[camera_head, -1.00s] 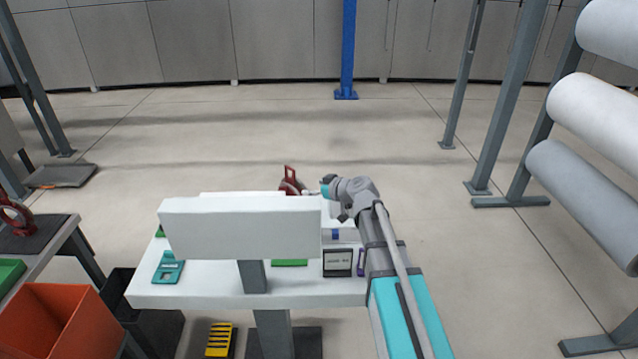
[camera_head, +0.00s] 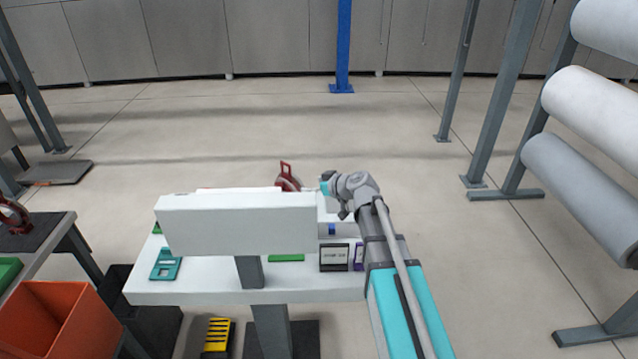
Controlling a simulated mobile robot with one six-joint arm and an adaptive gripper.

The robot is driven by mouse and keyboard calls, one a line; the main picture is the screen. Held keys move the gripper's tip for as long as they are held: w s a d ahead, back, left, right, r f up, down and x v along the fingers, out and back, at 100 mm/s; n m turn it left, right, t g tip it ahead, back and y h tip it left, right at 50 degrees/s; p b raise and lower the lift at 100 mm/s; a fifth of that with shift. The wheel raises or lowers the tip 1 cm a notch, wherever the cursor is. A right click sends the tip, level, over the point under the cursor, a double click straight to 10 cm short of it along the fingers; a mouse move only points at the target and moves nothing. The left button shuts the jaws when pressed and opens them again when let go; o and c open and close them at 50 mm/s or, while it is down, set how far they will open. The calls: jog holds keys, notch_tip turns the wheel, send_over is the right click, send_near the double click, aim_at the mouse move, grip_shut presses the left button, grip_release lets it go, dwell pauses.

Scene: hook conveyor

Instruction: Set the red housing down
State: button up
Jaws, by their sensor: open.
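A red housing (camera_head: 286,177) with an upright loop handle shows above the top edge of the white panel on the white table (camera_head: 190,291). Its lower part is hidden by the panel, so I cannot see what it rests on. My gripper (camera_head: 318,187) is at the end of the arm, just right of the housing. It is open, though its fingers are small and partly hidden. I cannot tell whether they touch the housing. Another red ring-shaped part (camera_head: 14,215) is on a dark pad on the side table at the left edge.
The white upright panel (camera_head: 235,226) blocks the view of the table's middle. A teal part (camera_head: 165,265), a green part (camera_head: 287,258) and a small framed label (camera_head: 333,257) lie on the table. An orange bin (camera_head: 50,317) stands lower left. The floor behind is clear.

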jog(key=s+d+m+g+h+p, duration=0.4)
jog(key=s+d+p, duration=0.1)
jog(key=s, duration=0.7)
jog(key=s+d+m+g+h+p, duration=0.4)
jog(key=s+d, duration=0.3)
jog(key=s, duration=0.5)
jog(key=shift+s+m+g+h+p, duration=0.3)
jog(key=shift+g+h+p, duration=0.4)
jog(key=shift+p, duration=0.05)
jog(key=shift+f, duration=0.1)
